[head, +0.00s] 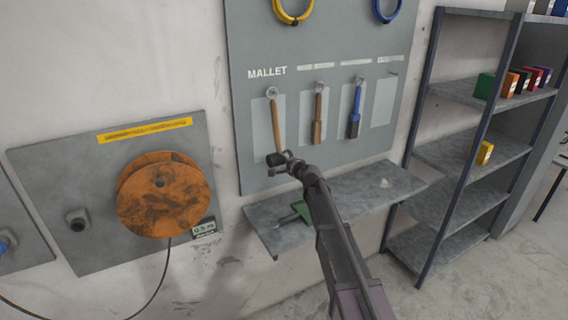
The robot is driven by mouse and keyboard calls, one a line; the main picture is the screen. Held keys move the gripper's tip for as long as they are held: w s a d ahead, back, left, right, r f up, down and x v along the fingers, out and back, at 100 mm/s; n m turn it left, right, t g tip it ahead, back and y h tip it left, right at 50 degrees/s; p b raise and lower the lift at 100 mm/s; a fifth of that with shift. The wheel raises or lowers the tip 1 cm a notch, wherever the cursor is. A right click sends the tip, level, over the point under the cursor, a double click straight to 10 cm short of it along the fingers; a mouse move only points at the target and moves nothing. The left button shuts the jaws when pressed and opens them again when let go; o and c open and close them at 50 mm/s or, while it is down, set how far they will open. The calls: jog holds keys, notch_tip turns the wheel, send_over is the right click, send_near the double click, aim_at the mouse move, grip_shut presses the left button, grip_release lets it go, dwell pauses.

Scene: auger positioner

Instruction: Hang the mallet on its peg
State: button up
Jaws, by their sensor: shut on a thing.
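The mallet (276,125) has a wooden handle and hangs nearly upright in front of the light panel under the MALLET label (267,72) in the head view. A pale ring at its upper end is at the height of the peg spot; whether it is around the peg or only in front of it I cannot tell. My gripper (277,161) is shut on the mallet's dark lower end, and hides part of it. The peg itself cannot be made out behind the ring.
To the right on the grey board (240,125) hang a brown-handled tool (318,118) and a blue-handled brush (355,112). The panel beyond is empty. A ledge (350,192) below holds a green object (302,209). A cable reel (162,194) is left, shelves (465,150) right.

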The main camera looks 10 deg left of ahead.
jog(key=shift+w+a+f, duration=0.1)
jog(key=shift+f, duration=0.05)
dwell(0.7)
jog(key=o, duration=1.2)
